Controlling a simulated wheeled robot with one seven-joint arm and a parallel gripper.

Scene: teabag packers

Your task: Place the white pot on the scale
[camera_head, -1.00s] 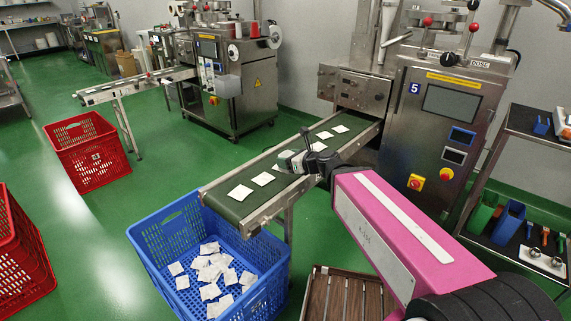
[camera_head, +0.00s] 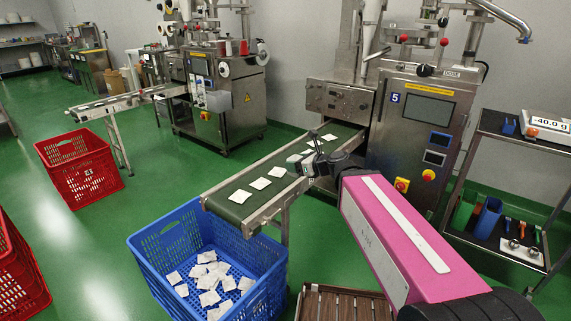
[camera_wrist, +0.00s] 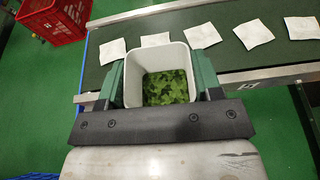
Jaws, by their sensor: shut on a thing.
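The white pot (camera_wrist: 133,84) is a square-rimmed tub with green leaves inside, seen from above in the wrist view. My gripper (camera_wrist: 160,80) is shut on it, with one dark green finger on each side. In the head view my gripper (camera_head: 312,162) is in front of machine 5, beside the conveyor. The pot cannot be made out clearly there. The scale (camera_head: 549,121), with a display that seems to read 40.0 g, stands on the cart's top shelf at the far right, well apart from my gripper.
A conveyor (camera_head: 222,204) carries several teabags (camera_head: 261,183) towards a blue crate (camera_head: 158,262). The cart (camera_head: 497,131) has blue and green containers below. A wooden slatted crate (camera_head: 345,303) stands on the floor. A red crate (camera_head: 75,170) is at left.

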